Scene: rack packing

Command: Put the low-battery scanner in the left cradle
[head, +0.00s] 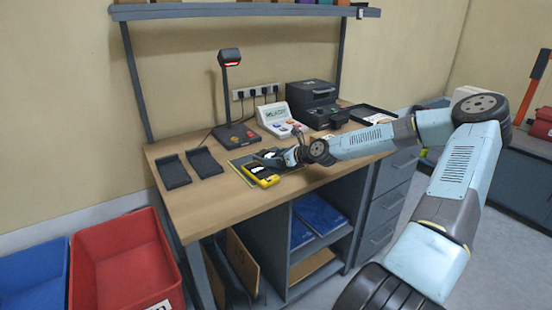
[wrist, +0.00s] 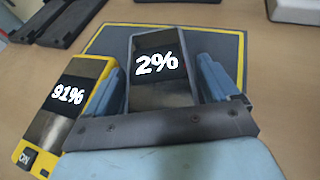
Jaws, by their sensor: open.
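The low-battery scanner (wrist: 160,66) is dark grey and reads 2%; it lies on a dark mat with a yellow border (wrist: 218,42). A yellow scanner (wrist: 75,97) reading 91% lies just left of it, and also shows in the head view (head: 261,176). My gripper (wrist: 163,84) is open, with blue fingers on either side of the grey scanner; I cannot tell whether they touch it. The gripper's palm hides the scanner's near end. Two dark cradles, the left (head: 172,171) and the right (head: 205,162), stand empty at the left of the desk.
A lamp-like stand with a red light (head: 231,95) rises behind the mat. A keypad device (head: 278,119) and a black printer (head: 316,104) stand at the back. Bare wooden desk (head: 215,205) lies in front of the cradles. A red bin (head: 125,265) is on the floor at left.

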